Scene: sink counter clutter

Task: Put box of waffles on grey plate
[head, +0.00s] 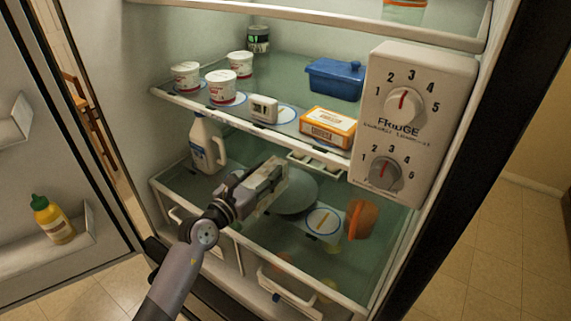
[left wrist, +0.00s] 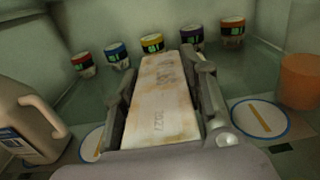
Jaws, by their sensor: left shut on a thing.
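My left gripper (head: 262,187) reaches into the open fridge over the lower glass shelf. It is shut on a pale, worn-looking box, which I take to be the box of waffles (left wrist: 160,105); the box lies lengthwise between the two fingers in the left wrist view. In the head view the box is largely covered by the gripper. The grey plate (head: 298,194) lies on the lower shelf, just right of the gripper and partly hidden by it. I cannot tell the height of the box above the shelf. The plate cannot be made out in the left wrist view. My right gripper is not in view.
A white jug (head: 207,145) stands left of the gripper, an orange cup (head: 359,219) to the right. Several small cans (left wrist: 152,45) line the back. The upper shelf holds white tubs (head: 221,87), an orange-white box (head: 328,127) and a blue container (head: 335,80) close above.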

